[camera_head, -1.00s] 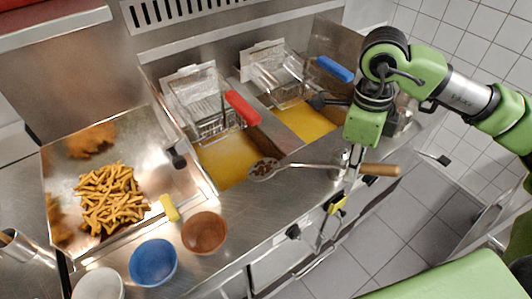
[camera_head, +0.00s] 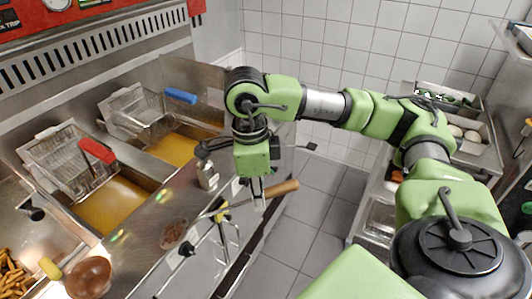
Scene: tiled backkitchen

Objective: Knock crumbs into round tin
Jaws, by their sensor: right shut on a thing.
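My right gripper (camera_head: 258,190) points down and is shut on a long-handled skimmer near its wooden handle (camera_head: 283,188). The skimmer's round head (camera_head: 174,234) holds dark brown crumbs. It is on the left of the gripper, above the front part of the steel counter, clear of the fryer wells. A round brown bowl (camera_head: 88,277) is at the lower left; I cannot tell whether it is the round tin. No other round tin stands out clearly. My left gripper is not in view.
Two fryer wells with yellow oil (camera_head: 110,205) (camera_head: 172,149) have wire baskets, one with a red handle (camera_head: 97,150), one with a blue handle (camera_head: 180,96). Fries (camera_head: 10,275) lie at lower left. A shelf with trays (camera_head: 468,135) stands at the right. Tiled floor (camera_head: 300,215) is clear.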

